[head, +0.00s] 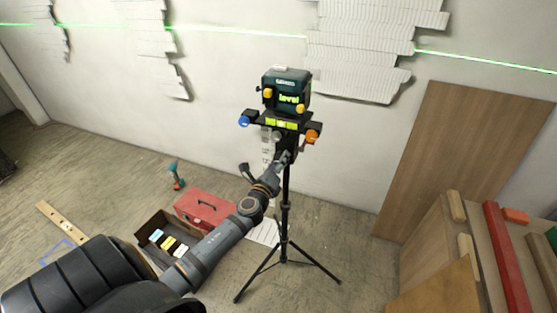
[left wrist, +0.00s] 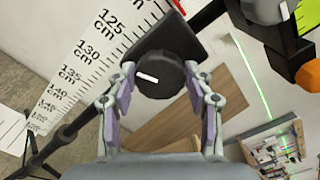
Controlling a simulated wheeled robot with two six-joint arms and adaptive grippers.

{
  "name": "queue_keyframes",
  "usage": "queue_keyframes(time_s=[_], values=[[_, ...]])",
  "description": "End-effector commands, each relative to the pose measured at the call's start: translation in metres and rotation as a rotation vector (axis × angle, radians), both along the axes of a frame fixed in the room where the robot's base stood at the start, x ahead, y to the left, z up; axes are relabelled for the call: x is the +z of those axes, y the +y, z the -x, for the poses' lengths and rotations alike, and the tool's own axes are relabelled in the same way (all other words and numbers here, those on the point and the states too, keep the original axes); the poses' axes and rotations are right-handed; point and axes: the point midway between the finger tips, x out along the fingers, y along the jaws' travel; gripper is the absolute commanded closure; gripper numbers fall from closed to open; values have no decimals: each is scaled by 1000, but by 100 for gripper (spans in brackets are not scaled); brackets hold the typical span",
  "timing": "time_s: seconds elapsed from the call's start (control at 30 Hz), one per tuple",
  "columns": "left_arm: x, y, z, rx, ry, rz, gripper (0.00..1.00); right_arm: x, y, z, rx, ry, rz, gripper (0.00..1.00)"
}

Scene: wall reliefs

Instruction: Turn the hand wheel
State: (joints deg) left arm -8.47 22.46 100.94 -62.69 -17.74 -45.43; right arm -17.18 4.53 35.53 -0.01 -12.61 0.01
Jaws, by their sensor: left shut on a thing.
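A laser level (head: 287,92) with a lit "level" display stands on a black tripod (head: 286,205). In the left wrist view a round black hand wheel (left wrist: 162,72) with a white mark sits between my fingers. My left gripper (head: 284,157) reaches the tripod head below the level. It is shut on the wheel, with one finger on each side. In the head view the gripper and dark mount hide most of the wheel. My right gripper is not in view.
A blue knob (head: 244,120) and an orange knob (head: 312,136) flank the mount. A red toolbox (head: 203,208) and an open dark box (head: 152,222) lie on the floor at left. A wooden board (head: 450,155) leans on the wall. A green laser line (head: 480,61) crosses the wall.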

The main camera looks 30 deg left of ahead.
Motion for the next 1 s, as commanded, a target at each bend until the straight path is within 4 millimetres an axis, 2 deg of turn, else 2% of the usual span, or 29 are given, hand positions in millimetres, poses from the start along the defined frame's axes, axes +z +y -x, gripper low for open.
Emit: queue_keyframes(time_s=[0.4,1.0], values=[[-1,0,0,-1,51,-199,80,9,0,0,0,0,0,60],[-2,-1,0,-1,60,-236,80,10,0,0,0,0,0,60]])
